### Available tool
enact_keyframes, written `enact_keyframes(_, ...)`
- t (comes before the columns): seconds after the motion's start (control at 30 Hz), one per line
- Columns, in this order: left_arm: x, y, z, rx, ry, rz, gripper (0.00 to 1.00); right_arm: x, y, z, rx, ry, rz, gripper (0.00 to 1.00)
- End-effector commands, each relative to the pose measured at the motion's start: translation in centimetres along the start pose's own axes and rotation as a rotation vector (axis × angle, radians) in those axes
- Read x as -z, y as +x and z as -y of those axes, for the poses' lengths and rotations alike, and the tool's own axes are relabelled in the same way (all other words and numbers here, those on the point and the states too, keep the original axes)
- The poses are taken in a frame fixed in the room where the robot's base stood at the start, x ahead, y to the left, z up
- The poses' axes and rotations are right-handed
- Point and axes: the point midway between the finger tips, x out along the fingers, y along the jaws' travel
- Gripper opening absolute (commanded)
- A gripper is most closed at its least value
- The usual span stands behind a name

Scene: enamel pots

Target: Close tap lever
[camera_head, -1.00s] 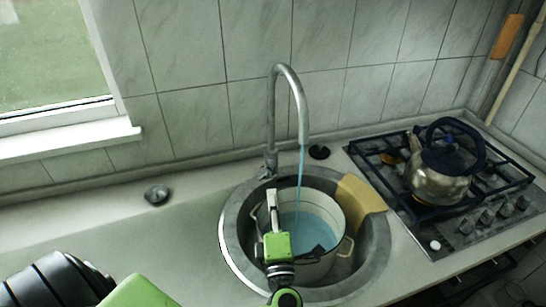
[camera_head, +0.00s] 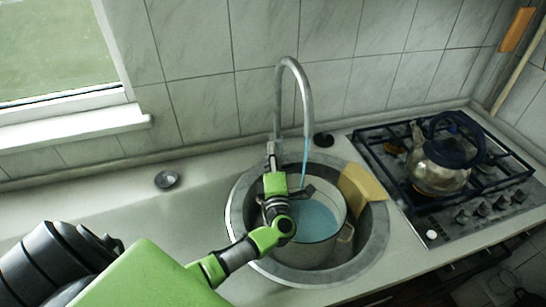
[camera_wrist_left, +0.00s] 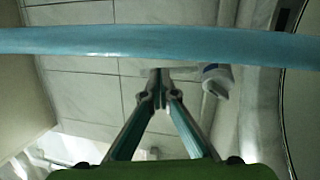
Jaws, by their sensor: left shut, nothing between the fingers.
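The grey curved tap (camera_head: 309,95) stands behind the round sink, and a blue water stream (camera_head: 305,160) runs from its spout into a white pot (camera_head: 345,238). The pot holds blue water (camera_head: 314,220). My left gripper (camera_head: 271,152) reaches over the pot to the tap's base, its fingers shut and empty. The gripper hides the lever area in the head view, so contact cannot be told. In the left wrist view the shut fingers (camera_wrist_left: 160,76) are near a small pale piece (camera_wrist_left: 216,78), possibly the lever; the blue stream (camera_wrist_left: 150,42) crosses in front. My right gripper is not in view.
The round metal sink (camera_head: 378,238) surrounds the pot, with a yellow cloth (camera_head: 362,185) on its right rim. A gas stove (camera_head: 400,190) with a kettle (camera_head: 437,175) stands at the right. The counter (camera_head: 120,195) at left is mostly clear, with a small dark round item (camera_head: 167,180).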

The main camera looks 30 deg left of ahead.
Motion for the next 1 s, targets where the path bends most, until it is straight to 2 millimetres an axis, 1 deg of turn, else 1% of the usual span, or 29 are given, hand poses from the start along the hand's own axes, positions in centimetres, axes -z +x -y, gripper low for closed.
enact_keyframes(0.1,0.0,0.3,0.1,0.001,0.001,0.000,0.00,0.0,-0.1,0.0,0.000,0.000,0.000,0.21)
enact_keyframes(0.4,0.0,0.3,0.1,0.001,-0.001,0.000,0.00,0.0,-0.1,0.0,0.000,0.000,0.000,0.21)
enact_keyframes(0.7,-0.7,1.8,-0.4,0.002,-0.004,-0.001,0.00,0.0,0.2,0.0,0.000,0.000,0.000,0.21)
enact_keyframes(1.0,-0.8,2.0,-0.5,0.001,0.000,0.001,0.00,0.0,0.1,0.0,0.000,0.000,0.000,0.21)
